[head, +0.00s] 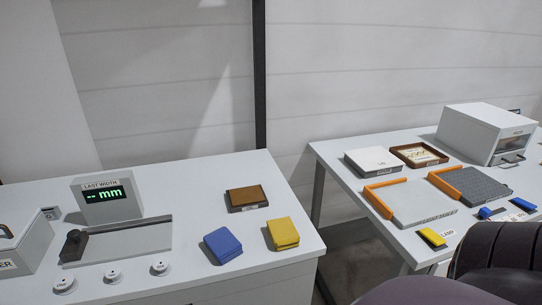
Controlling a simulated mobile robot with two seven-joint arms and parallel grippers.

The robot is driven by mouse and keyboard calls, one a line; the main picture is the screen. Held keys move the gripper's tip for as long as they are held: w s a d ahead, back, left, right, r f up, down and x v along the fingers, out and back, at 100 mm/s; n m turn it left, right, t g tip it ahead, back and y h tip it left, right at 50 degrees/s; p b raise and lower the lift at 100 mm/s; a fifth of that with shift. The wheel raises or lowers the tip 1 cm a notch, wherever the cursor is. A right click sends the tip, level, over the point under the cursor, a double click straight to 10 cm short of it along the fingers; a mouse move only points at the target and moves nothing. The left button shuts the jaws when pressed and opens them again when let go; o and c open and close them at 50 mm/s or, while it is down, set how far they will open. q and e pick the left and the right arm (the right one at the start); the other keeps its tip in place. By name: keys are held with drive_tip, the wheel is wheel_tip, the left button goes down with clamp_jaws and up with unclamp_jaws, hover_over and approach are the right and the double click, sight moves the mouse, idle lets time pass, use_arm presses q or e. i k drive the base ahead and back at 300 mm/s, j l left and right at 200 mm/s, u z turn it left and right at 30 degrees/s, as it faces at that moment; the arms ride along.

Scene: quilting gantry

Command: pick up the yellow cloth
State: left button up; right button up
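A folded yellow cloth (283,233) lies flat near the front right corner of the left table (200,180). A folded blue cloth (222,245) lies to its left, a small gap apart. Neither of my grippers is in view, and nothing is touching the yellow cloth.
A brown block (247,197) lies behind the cloths. A width display (107,196), a flat plate device (118,242) and round buttons (160,268) stand to the left. A gap separates this table from the right table (340,160), which holds trays, a white box (486,133) and a small yellow piece (433,238).

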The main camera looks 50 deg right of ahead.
sight(283, 235)
drive_tip(key=z, duration=1.5)
